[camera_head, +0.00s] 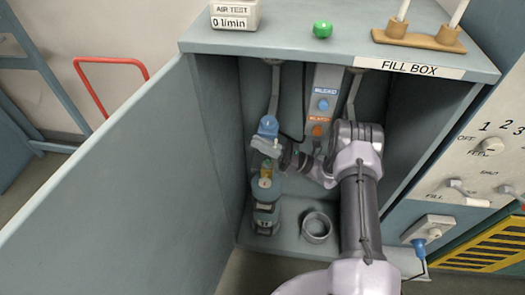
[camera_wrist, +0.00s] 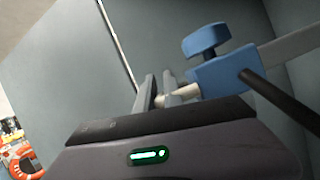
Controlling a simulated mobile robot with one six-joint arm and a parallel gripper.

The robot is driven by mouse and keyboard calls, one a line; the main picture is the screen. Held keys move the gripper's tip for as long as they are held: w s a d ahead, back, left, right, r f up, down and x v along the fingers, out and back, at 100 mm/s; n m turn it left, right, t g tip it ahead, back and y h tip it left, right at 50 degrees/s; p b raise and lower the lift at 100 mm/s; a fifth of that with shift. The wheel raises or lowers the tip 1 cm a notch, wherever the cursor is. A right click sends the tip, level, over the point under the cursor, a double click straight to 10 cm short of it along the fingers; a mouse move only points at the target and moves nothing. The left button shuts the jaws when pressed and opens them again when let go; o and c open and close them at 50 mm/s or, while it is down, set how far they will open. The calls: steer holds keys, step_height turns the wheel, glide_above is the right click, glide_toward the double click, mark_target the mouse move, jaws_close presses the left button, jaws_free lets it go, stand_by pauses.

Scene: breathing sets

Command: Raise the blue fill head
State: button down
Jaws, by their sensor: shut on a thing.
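The blue fill head (camera_head: 268,127) hangs at the left inside the open fill box, on a grey bar from above. In the wrist view the fill head (camera_wrist: 220,76) is a blue block with a blue knob, a dark hose and a pale end piece. My gripper (camera_head: 266,147) reaches in from the right, just below the blue part. In the wrist view my gripper (camera_wrist: 168,92) is shut on the pale end piece of the fill head. The contact is partly hidden by the fingers.
The open door (camera_head: 110,190) fills the left side. An empty grey ring holder (camera_head: 317,227) stands on the box floor. The box roof (camera_head: 285,42) is close above; the right interior is partly hidden by my arm.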

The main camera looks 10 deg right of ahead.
steer(key=c, duration=1.5)
jaws_free()
steer(key=shift+a, duration=0.1)
steer(key=p+v, duration=0.1)
steer(key=v, duration=1.6)
steer(key=shift+d, duration=0.25)
